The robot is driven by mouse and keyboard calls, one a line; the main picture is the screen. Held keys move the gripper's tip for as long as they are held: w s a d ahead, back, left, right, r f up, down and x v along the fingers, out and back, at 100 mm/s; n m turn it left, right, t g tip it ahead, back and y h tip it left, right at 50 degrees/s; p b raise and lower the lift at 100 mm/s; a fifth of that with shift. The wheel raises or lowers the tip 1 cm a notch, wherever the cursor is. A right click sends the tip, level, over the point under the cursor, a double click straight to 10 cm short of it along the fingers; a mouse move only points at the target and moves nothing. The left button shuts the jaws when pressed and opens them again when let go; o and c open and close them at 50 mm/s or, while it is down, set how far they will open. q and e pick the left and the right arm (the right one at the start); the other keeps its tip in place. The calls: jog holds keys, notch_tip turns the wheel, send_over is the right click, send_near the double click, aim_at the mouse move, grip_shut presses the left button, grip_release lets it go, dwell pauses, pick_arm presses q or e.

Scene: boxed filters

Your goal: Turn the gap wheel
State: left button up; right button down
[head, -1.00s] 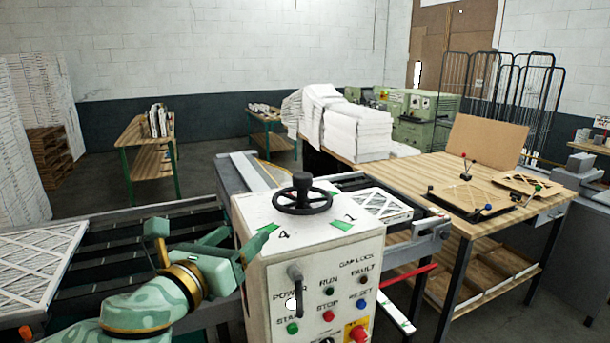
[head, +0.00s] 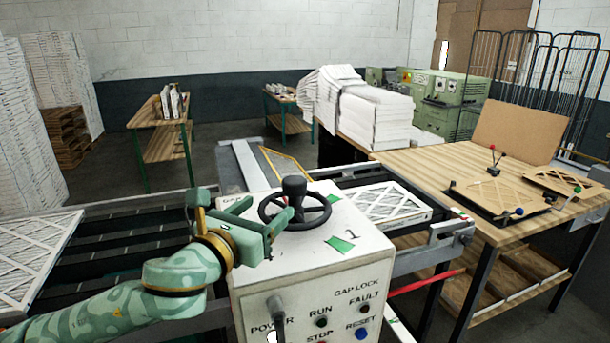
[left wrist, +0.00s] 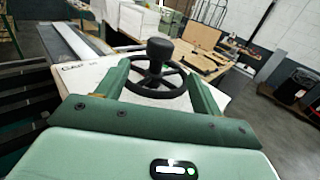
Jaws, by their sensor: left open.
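The gap wheel (head: 295,205) is a black handwheel with an upright knob, lying flat on top of the white control box (head: 340,245). It also shows in the left wrist view (left wrist: 158,68), with its knob rising above the rim. My left gripper (head: 265,210) is green and at the wheel's left side in the head view. In the left wrist view its two fingers (left wrist: 160,78) are apart, with the knob showing between them. Nothing is gripped. I cannot tell whether a finger touches the rim. My right gripper is not in view.
The box front carries a black lever (head: 275,308) and several buttons. A framed filter (head: 385,203) lies on the conveyor behind the box. A wooden table (head: 440,165) with fixtures stands at the right. A red bar (head: 425,283) sticks out right of the box.

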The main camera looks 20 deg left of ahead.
pick_arm(q)
send_near(298, 176)
jog(key=shift+w+d+f+p, duration=0.1)
jog(key=shift+w+p, duration=0.1)
jog(key=shift+w, duration=0.2)
jog(key=shift+w+d+f+p, duration=0.1)
jog(key=shift+w+p, duration=0.05)
jog(key=shift+w, duration=0.25)
jog(key=w, duration=0.3)
jog(key=w+d, duration=0.1)
jog(key=w, duration=0.3)
jog(key=shift+d+f, duration=0.2)
jog(key=shift+w+d, duration=0.15)
jog(key=shift+w, duration=0.45)
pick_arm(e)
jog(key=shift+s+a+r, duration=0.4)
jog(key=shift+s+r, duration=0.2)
pick_arm(q)
jog(key=c, duration=1.4)
jog(key=shift+p, duration=0.3)
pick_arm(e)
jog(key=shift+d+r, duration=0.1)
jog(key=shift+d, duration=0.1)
